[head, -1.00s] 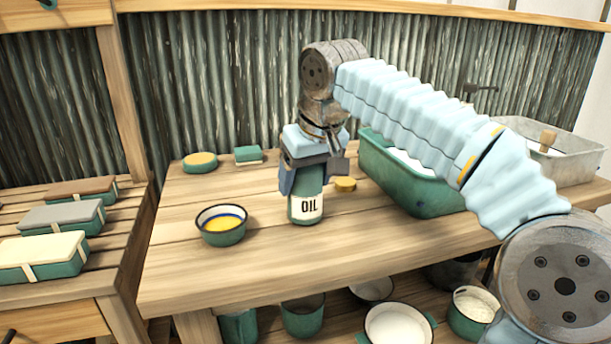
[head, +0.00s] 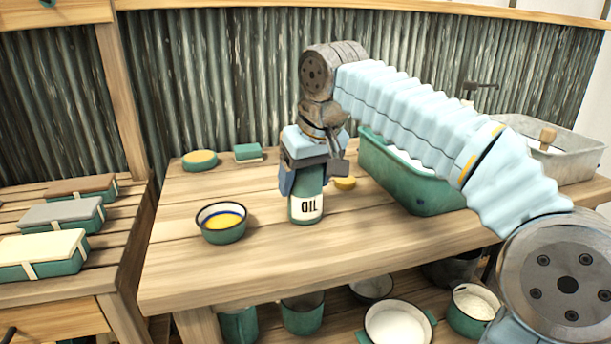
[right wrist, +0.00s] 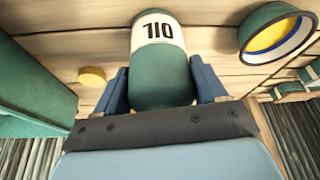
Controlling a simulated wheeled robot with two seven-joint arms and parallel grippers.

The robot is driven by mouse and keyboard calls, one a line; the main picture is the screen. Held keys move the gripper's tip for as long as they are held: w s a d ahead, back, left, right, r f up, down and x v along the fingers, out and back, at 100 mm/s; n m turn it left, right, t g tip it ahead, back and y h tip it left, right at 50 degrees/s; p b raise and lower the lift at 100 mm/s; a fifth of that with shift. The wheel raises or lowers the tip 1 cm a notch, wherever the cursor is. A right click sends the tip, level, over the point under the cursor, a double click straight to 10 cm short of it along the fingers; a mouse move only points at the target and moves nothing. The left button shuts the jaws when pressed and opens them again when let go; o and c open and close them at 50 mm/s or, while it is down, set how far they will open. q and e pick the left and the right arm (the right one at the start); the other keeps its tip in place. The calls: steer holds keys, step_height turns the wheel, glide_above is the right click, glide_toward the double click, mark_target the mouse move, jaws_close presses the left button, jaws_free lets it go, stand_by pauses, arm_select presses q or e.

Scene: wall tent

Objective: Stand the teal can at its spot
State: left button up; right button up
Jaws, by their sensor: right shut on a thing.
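The teal can (head: 306,205) has a white band lettered OIL and stands upright at the wooden table, its upper part between my right gripper's fingers. I cannot tell whether its base touches the wood. My right gripper (head: 303,180) is shut on it from above. In the right wrist view the can (right wrist: 160,75) sits between the two blue fingers of the right gripper (right wrist: 162,88). No marked spot for the can is clear to me. My left gripper is not in view.
A bowl with yellow contents (head: 222,234) stands left of the can. A small yellow disc (head: 345,184) lies close on its right, before a green basin (head: 415,196). A round yellow-topped tin (head: 200,161) and a green box (head: 248,153) are at the back. The table's front is clear.

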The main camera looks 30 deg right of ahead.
stand_by(0.3)
steer(key=o, duration=1.2)
steer(key=shift+o, duration=0.2)
steer(key=shift+p+v, duration=1.8)
steer(key=shift+v, duration=2.75)
steer(key=v, duration=0.7)
steer(key=shift+r, duration=0.2)
